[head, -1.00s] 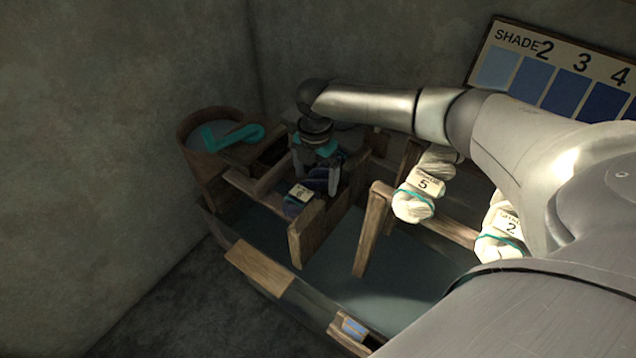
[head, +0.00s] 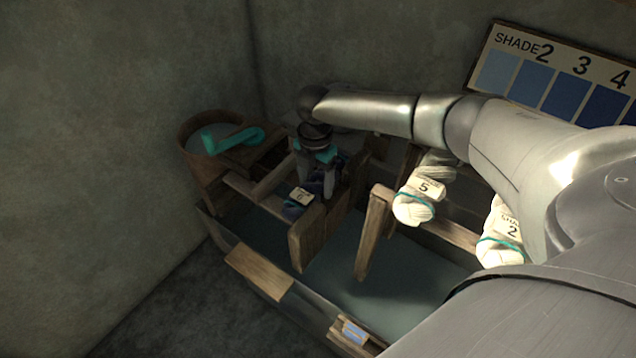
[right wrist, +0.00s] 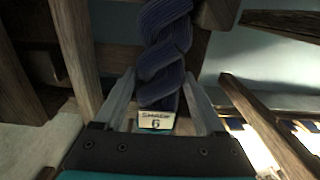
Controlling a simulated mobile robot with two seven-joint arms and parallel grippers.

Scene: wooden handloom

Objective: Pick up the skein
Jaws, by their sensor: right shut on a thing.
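The dark blue twisted skein (head: 292,211) hangs at the wooden rack over the vat, with a pale tag (head: 302,197) on it. In the right wrist view the skein (right wrist: 165,50) runs up from between the fingers, and its tag (right wrist: 156,121) reads "SHADE 6". My right gripper (head: 318,185) is at the skein, pointing down. In the right wrist view the right gripper (right wrist: 158,95) has a finger on each side of the skein and is shut on it. My left gripper is in neither view.
White skeins tagged 5 (head: 413,208) and 2 (head: 500,240) hang to the right on wooden rails (head: 375,230). A shade board (head: 560,80) is on the back wall. The vat (head: 345,285) holds bluish liquid.

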